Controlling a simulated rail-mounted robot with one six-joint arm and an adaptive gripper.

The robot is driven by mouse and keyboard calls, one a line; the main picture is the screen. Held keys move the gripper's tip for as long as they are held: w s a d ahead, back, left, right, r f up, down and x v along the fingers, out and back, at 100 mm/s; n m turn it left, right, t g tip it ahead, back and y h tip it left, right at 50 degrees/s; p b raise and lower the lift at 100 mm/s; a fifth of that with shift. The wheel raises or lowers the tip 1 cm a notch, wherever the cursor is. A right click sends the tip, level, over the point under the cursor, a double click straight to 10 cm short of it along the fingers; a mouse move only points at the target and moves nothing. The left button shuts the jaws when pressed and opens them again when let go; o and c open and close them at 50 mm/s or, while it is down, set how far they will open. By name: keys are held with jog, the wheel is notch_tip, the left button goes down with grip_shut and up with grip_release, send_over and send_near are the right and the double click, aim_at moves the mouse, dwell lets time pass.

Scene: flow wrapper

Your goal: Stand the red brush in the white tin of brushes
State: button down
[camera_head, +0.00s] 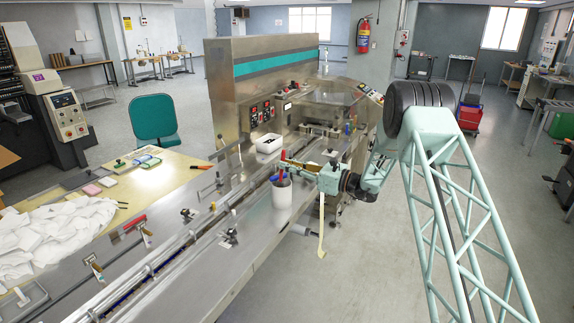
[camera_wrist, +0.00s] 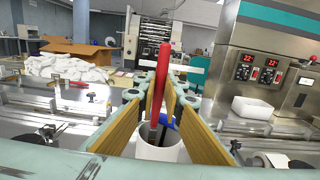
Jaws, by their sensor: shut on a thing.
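The white tin (camera_head: 281,195) stands on the steel bed of the machine near its front edge, and in the wrist view (camera_wrist: 158,151) it is below and between my fingers. A blue-handled brush (camera_wrist: 166,121) and darker brush parts show at its mouth. My gripper (camera_head: 292,165) is shut on the red brush (camera_wrist: 163,75), gripping its handle between the tan finger pads. The brush is about upright over the tin, and its lower end reaches down at the tin's mouth. How deep it sits is hidden. Its red top shows in the head view (camera_head: 283,155).
A white box (camera_head: 269,144) stands on the bed behind the tin. Small clamps (camera_head: 229,237) and a long rail lie to the left. A pile of white wrappers (camera_head: 50,238) covers the left table. Open floor lies to the right.

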jog(key=shift+f, duration=0.35)
jog(key=c, duration=2.6)
grip_release()
jog(key=shift+c, duration=0.2)
jog(key=shift+d, duration=0.15)
jog(key=v, duration=1.1)
jog(key=shift+s+d, duration=0.25)
jog(key=shift+s, duration=0.05)
